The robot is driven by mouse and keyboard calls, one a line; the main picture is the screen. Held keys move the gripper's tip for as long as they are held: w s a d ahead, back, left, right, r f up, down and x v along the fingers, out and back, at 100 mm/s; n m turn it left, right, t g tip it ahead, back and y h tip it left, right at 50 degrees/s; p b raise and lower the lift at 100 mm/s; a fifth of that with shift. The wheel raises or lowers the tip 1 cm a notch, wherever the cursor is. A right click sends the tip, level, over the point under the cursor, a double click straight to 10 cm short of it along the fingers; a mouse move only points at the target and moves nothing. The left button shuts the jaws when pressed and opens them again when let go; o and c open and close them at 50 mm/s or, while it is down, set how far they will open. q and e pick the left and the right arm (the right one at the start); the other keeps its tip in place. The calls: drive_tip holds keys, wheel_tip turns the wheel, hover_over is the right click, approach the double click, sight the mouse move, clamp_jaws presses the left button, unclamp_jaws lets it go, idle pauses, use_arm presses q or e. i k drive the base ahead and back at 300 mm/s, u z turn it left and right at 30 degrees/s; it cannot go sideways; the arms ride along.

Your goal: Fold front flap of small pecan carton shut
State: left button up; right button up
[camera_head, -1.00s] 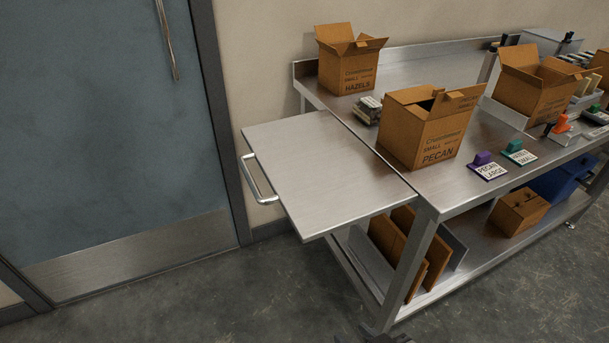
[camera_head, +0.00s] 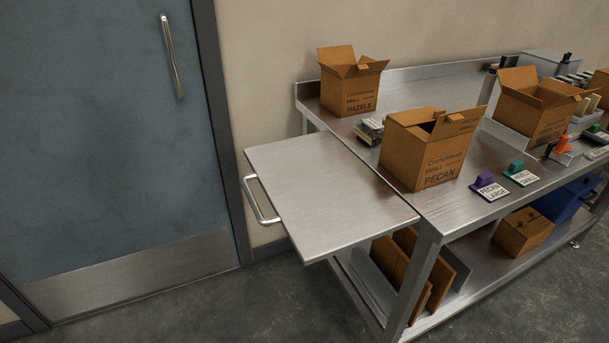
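The small pecan carton (camera_head: 410,160) is a brown cardboard box marked "SMALL PECAN". It stands upright near the left end of the steel bench. Its top is at least partly open, with a dark gap showing. A flap (camera_head: 456,124) sticks up and outward at its right front edge. The exact lie of the other flaps is hard to tell from here. Neither of my grippers is in view, and nothing touches the carton.
The steel bench (camera_head: 440,203) has a bare side leaf (camera_head: 325,190) with a handle. An open hazels carton (camera_head: 350,95) stands behind, another open carton (camera_head: 530,115) to the right. Label stamps (camera_head: 488,187) lie right of the pecan carton. A blue door (camera_head: 100,130) is at left.

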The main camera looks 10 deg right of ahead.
sight(450, 124)
drive_tip(key=z, duration=0.05)
drive_tip(key=k, duration=0.5)
drive_tip(key=z, duration=0.05)
drive_tip(key=i, duration=0.9)
drive_tip(key=z, duration=0.65)
